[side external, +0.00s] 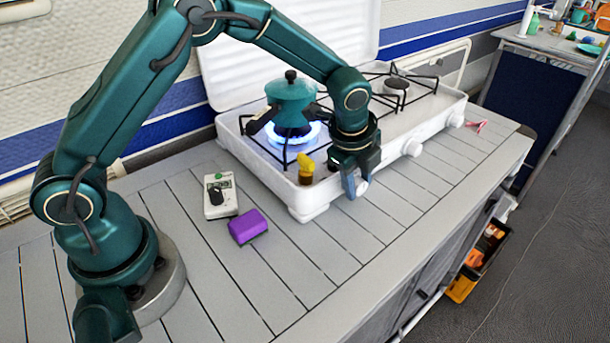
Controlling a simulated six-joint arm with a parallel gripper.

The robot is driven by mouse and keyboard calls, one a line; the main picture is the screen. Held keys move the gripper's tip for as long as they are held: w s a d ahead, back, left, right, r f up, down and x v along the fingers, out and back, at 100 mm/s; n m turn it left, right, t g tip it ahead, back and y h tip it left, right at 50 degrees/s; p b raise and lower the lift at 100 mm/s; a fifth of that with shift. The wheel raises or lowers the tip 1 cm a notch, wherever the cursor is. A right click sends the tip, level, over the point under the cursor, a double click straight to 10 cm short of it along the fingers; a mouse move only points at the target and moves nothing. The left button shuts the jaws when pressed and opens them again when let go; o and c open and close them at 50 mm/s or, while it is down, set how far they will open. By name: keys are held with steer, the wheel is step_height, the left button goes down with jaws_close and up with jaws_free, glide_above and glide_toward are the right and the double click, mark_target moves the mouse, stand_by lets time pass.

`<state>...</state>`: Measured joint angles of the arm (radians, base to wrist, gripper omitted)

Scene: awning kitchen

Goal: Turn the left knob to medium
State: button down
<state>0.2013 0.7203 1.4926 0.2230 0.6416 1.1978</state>
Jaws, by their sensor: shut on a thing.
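The white camping stove (435,135) stands on the slatted table with its lid raised behind it. My gripper (355,188) is at the stove's front face, pointing down, shut on the left knob (363,186). Only a small white part of that knob shows beside the fingers, so I cannot read its setting. The left burner burns with a blue flame (312,132) under a teal pot (290,97).
The middle knob (413,148) and right knob (456,120) are uncovered. A yellow-topped item (306,166) is by the stove's left front corner. A white meter (220,196) and a purple block (248,227) lie left of the stove. The table's front right is clear.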

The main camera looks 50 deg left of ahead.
steer(key=shift+s+t, duration=0.1)
steer(key=shift+t, duration=1)
steer(key=shift+s+f+t, duration=0.1)
steer(key=shift+t, duration=0.3)
jaws_free()
steer(key=shift+s, duration=0.1)
